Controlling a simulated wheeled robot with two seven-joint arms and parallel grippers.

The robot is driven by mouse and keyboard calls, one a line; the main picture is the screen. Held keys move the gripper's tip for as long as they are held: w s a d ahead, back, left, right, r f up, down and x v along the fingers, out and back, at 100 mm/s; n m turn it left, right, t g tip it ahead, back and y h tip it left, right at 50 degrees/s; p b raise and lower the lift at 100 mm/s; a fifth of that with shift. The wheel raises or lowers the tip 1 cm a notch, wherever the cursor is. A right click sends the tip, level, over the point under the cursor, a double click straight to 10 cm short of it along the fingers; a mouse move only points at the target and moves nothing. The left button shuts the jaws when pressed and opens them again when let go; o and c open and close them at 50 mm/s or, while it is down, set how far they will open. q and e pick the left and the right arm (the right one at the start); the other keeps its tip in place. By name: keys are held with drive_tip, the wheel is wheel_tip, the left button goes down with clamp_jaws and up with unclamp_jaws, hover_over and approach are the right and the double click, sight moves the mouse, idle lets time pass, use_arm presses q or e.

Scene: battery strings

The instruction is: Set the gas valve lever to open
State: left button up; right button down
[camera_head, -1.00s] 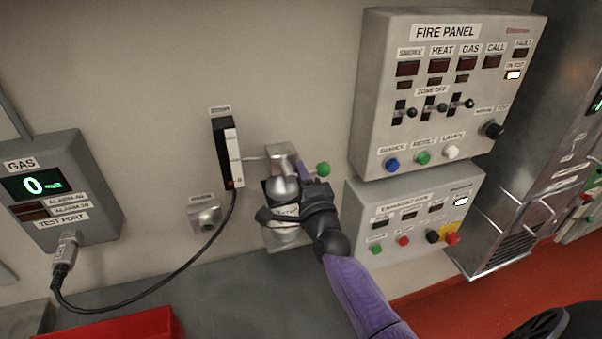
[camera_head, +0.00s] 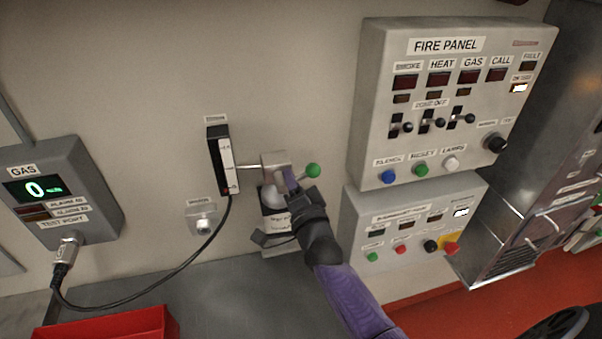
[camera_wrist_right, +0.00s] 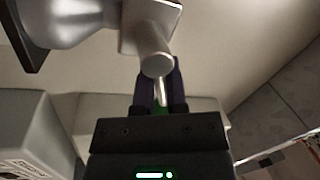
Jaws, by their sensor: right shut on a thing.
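The gas valve (camera_head: 272,160) is a small metal block on top of a pale cylinder (camera_head: 274,222) with a label, against the wall. Its lever ends in a green ball knob (camera_head: 313,170) that sticks out to the right. My right gripper (camera_head: 291,181) reaches up from below and is shut on the lever, between the valve and the knob. In the right wrist view the two dark fingers (camera_wrist_right: 160,90) close around the lever, with green just behind them. The gripper hides part of the lever and cylinder. My left gripper is not in view.
A black gauge (camera_head: 224,162) stands left of the valve, its cable running to the GAS box (camera_head: 58,190). The FIRE PANEL (camera_head: 450,105) and a smaller control box (camera_head: 415,225) are close on the right. A red tray (camera_head: 110,325) is at the lower left on the grey bench (camera_head: 225,290).

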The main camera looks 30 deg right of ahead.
drive_tip(key=n+p, duration=0.1)
drive_tip(key=n, duration=0.1)
drive_tip(key=n+p, duration=0.1)
drive_tip(key=n, duration=0.1)
drive_tip(key=shift+a+r+y, duration=0.2)
drive_tip(key=shift+r+y, duration=0.2)
drive_tip(key=n, duration=0.1)
drive_tip(key=n+p, duration=0.1)
drive_tip(key=n, duration=0.2)
drive_tip(key=shift+w+a+r+g+y+p, duration=0.1)
drive_tip(key=shift+a+r+g+y+p, duration=0.1)
drive_tip(key=shift+a+g+y+p, duration=0.15)
drive_tip(key=n, duration=0.1)
drive_tip(key=n+p, duration=0.1)
drive_tip(key=n, duration=0.1)
drive_tip(key=shift+a+r+n+g+p, duration=0.1)
drive_tip(key=shift+a+n+g+p, duration=0.15)
drive_tip(key=shift+n+g+p, duration=0.1)
drive_tip(key=shift+w+a+n+y+p, duration=0.15)
drive_tip(key=shift+n+y+p, duration=0.25)
drive_tip(key=shift+n, duration=0.65)
drive_tip(key=c, duration=0.7)
unclamp_jaws()
drive_tip(key=shift+a, duration=0.1)
